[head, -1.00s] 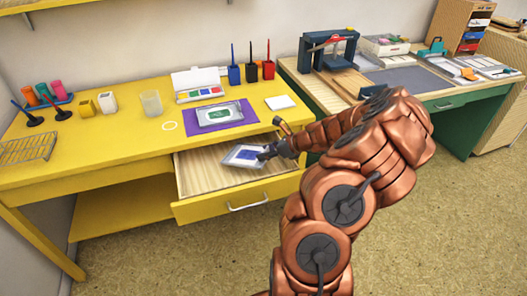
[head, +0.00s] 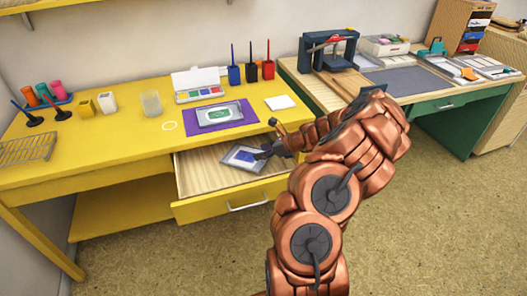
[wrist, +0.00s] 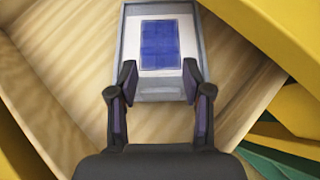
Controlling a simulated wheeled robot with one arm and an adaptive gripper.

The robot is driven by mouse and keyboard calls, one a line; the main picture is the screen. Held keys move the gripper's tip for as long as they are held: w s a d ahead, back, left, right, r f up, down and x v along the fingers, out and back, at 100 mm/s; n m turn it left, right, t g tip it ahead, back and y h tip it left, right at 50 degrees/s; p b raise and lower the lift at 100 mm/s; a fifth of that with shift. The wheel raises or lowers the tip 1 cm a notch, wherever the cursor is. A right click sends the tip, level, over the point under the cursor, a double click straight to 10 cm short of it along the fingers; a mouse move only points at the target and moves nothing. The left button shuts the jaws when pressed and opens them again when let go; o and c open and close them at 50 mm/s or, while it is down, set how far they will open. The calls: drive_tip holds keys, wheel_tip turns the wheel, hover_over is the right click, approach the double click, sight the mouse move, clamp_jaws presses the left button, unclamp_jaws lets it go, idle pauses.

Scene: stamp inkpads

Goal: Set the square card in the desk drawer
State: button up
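A flat grey case with a white face and a blue square (head: 243,157) lies in the open desk drawer (head: 195,172); it also shows in the wrist view (wrist: 160,45). My gripper (head: 262,153) is at the case's right end. In the wrist view my gripper's fingers (wrist: 160,83) are apart, one at each side of the case's near end. I cannot tell whether they press on it. A plain white square card (head: 280,102) lies on the yellow desk (head: 110,150), right of the purple mat.
A similar grey case with a green mark (head: 219,115) lies on the purple mat (head: 245,117). A paint box (head: 200,90), colored pots and a clear cup (head: 151,104) stand behind. The drawer's left part is empty. A green workbench (head: 450,110) stands right.

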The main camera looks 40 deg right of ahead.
drive_tip(key=shift+o, duration=1.4)
drive_tip(key=shift+r, duration=0.15)
